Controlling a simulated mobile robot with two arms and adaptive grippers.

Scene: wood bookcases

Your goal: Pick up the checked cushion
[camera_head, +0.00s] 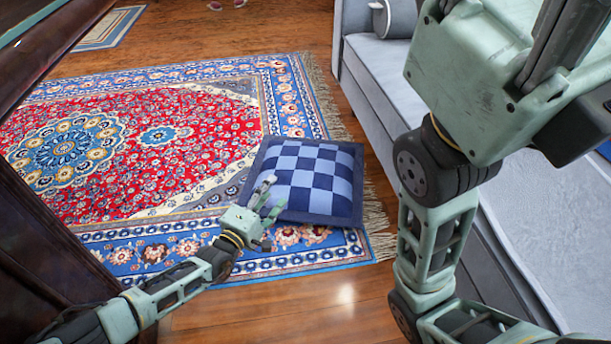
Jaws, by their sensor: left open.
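The checked cushion (317,178) lies flat on the patterned rug, near the rug's fringed right corner. It has light and dark blue squares and a dark blue border. My left gripper (269,196) is at the cushion's lower left side, with its fingers spread open over the edge in this view. I cannot tell whether the fingers touch the cushion. A small part of the cushion's left edge is hidden behind the fingers. My right gripper does not show; my right arm rises on the right side of the picture.
A red and blue rug (200,120) covers the wood floor (330,300). A grey sofa (375,85) runs along the right, partly hidden by my right arm. Dark wood furniture (30,230) stands at the left edge. The rug left of the cushion is clear.

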